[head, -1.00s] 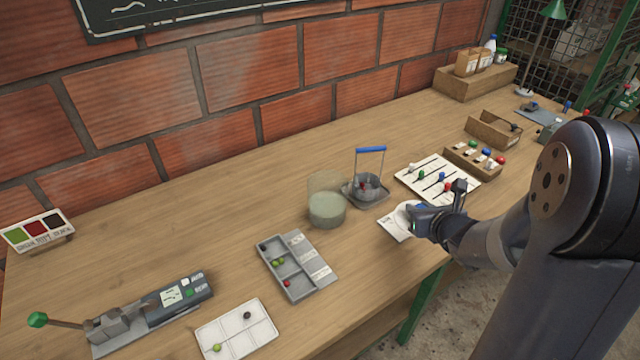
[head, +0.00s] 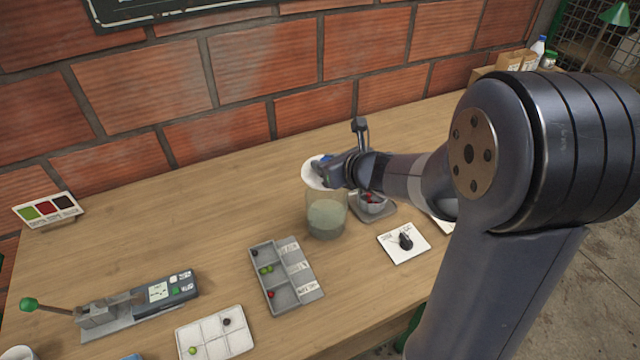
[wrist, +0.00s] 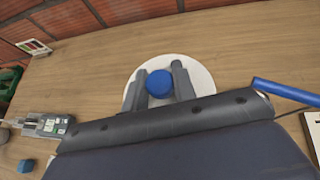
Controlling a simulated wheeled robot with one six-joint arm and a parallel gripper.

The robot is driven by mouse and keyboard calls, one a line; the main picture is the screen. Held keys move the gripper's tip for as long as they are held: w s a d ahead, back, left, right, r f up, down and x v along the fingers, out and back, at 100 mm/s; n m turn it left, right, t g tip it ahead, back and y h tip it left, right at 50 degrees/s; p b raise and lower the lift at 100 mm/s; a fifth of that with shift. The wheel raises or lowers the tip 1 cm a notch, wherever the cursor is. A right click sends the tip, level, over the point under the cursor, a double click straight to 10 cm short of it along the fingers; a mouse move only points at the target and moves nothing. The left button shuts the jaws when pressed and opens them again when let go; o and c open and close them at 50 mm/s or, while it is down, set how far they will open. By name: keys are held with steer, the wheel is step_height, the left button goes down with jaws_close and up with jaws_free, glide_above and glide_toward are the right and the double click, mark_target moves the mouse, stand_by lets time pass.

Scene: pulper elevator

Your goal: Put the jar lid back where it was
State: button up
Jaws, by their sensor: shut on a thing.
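The jar lid is a white disc (head: 313,172) with a blue knob. In the wrist view the knob (wrist: 159,84) sits between my two fingers, with the white disc (wrist: 203,78) spread under them. My gripper (head: 330,171) is shut on the lid. The clear jar (head: 326,218) holds a greenish liquid and stands upright on the bench. The lid is over the jar's mouth in the head view. I cannot tell whether it touches the rim. My gripper hides part of the lid and of the jar's top.
A white card (head: 404,243) with a dark object lies to the front right. A sorting tray (head: 285,275) lies in front. The bench left of the jar is clear.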

step_height(320, 180, down, 7)
steer(key=b, duration=0.1)
steer(key=shift+f+b, duration=0.2)
steer(key=shift+b, duration=0.15)
steer(key=shift+s+d+f, duration=0.1)
steer(key=shift+f, duration=0.1)
jaws_close()
steer(key=o, duration=1)
jaws_free()
steer(key=shift+p+v, duration=0.75)
steer(key=shift+v, duration=5.25)
steer(key=b+x, duration=0.2)
steer(key=x, duration=1)
steer(key=shift+r+p, duration=0.9)
steer(key=shift+r, duration=1.4)
